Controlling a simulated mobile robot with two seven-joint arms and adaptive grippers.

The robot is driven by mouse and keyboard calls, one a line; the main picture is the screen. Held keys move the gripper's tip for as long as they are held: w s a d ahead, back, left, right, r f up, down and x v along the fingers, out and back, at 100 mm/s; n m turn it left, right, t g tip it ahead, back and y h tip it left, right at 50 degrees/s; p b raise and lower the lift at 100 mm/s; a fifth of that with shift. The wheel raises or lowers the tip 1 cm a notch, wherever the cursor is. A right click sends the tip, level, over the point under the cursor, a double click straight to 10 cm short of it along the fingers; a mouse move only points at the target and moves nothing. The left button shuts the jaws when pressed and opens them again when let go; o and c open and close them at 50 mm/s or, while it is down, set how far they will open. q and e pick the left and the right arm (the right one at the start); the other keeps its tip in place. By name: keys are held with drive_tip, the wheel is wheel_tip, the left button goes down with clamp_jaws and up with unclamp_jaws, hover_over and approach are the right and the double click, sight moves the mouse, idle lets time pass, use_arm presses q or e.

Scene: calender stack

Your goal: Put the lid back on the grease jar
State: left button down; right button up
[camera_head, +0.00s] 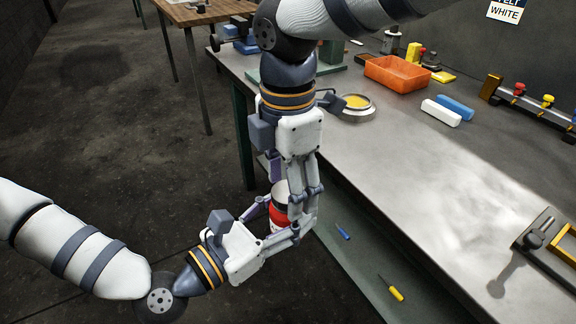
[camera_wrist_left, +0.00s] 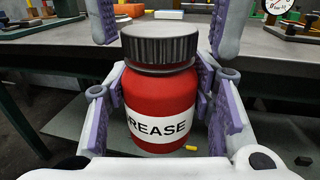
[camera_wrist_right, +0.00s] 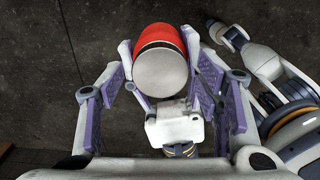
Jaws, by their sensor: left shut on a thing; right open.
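The red grease jar (camera_head: 281,216) is held upright off the table's front edge by my left gripper (camera_head: 278,212). The left wrist view shows the jar's white label (camera_wrist_left: 160,124) between the purple finger pads. The dark ribbed lid (camera_wrist_left: 160,45) sits on top of the jar and looks level; whether it is screwed tight cannot be told. Its flat grey top faces my right wrist camera (camera_wrist_right: 160,72). My right gripper (camera_head: 292,188) points down from above, its open fingers on either side of the lid with gaps visible in the right wrist view.
The grey workbench (camera_head: 430,170) is largely clear near the jar. An orange bin (camera_head: 397,74), a round dish with yellow contents (camera_head: 357,102) and white and blue blocks stand farther back. A lower shelf (camera_head: 365,265) holds two screwdrivers.

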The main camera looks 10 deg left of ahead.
drive_tip(key=c, duration=1.2)
drive_tip(key=m, duration=0.9)
drive_tip(key=shift+m, duration=0.3)
drive_tip(key=m, duration=0.4)
drive_tip(key=shift+m, duration=0.4)
drive_tip(key=m, duration=0.6)
drive_tip(key=shift+f+m, duration=0.1)
drive_tip(key=shift+m, duration=0.2)
drive_tip(key=o, duration=1.2)
drive_tip(key=shift+o, duration=0.2)
